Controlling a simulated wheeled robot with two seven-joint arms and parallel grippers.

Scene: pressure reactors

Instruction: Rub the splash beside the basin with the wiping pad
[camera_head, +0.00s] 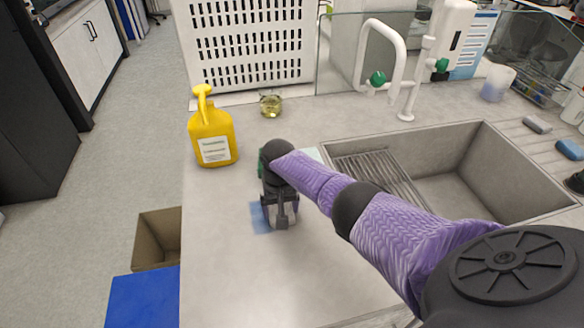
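My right gripper (281,218) points down over the counter, left of the sink basin (462,183). A flat blue patch (259,218) shows at its left side, partly hidden by the fingers. I cannot tell whether this patch is the wiping pad or the splash, or whether the gripper holds it. A small pale, bluish patch (314,153) shows at the basin's left edge, mostly behind my arm. A blue pad-like block (570,149) and a grey one (537,124) lie on the ridged drainboard at the right. My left gripper is out of view.
A yellow bottle (212,137) and a small glass with yellowish liquid (270,105) stand behind the gripper. A white perforated crate (252,45) and the white tap (397,75) are at the back. The counter's front left (230,270) is clear.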

